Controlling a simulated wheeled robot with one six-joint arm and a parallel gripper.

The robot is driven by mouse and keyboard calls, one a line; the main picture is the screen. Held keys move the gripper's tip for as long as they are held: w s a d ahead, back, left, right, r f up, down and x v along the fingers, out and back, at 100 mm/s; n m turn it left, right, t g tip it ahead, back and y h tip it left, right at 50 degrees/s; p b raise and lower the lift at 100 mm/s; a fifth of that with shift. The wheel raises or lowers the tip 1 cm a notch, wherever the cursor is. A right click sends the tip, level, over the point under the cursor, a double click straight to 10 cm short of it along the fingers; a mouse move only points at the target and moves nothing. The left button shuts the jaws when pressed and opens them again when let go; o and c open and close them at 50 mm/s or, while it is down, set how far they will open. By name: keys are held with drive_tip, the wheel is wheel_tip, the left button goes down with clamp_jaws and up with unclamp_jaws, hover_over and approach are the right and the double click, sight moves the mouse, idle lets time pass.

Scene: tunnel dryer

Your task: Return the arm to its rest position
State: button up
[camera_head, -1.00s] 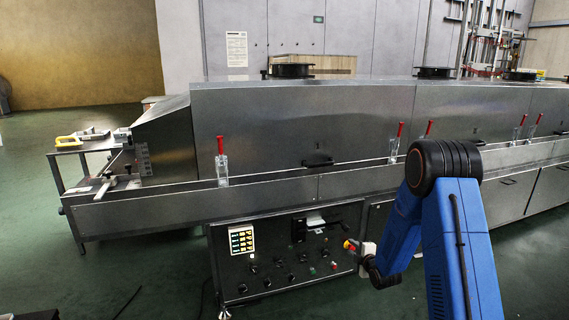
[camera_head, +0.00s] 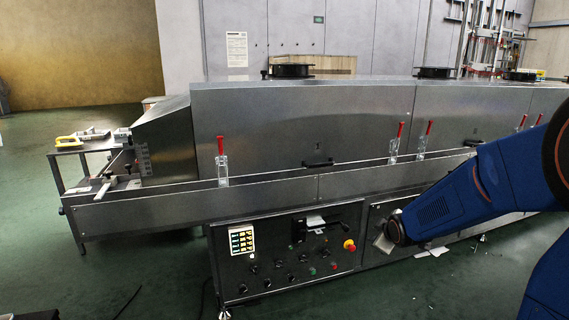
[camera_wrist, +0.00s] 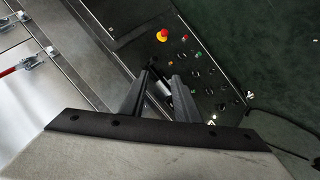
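My blue arm (camera_head: 455,200) reaches in from the right edge in the head view. Its wrist end hangs in front of the dryer's lower front, right of the control panel (camera_head: 270,283). My gripper (camera_wrist: 163,76) shows in the wrist view as two dark fingers with a gap between them. I see nothing clearly held; a pale patch between the fingers seems to belong to the panel behind. The fingers are not clear in the head view.
The long steel tunnel dryer (camera_head: 270,130) fills the middle, with red-handled latches (camera_head: 222,165) along its front. A red emergency stop (camera_head: 349,245) is close left of my wrist; it also shows in the wrist view (camera_wrist: 162,35). Green floor (camera_head: 130,275) is open at left.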

drive_tip(key=s+r+m+g, duration=0.1)
drive_tip(key=s+r+m, duration=0.1)
drive_tip(key=s, duration=1.1)
drive_tip(key=s+a+r+m+g, duration=0.1)
drive_tip(key=s+m, duration=0.3)
drive_tip(key=s, duration=1)
drive_tip(key=s+a+r+m+g, duration=0.1)
drive_tip(key=s+r+m+g, duration=0.2)
drive_tip(key=s, duration=1)
drive_tip(key=shift+s+a+r+m, duration=0.2)
drive_tip(key=shift+r+m, duration=0.15)
drive_tip(key=shift+m, duration=0.25)
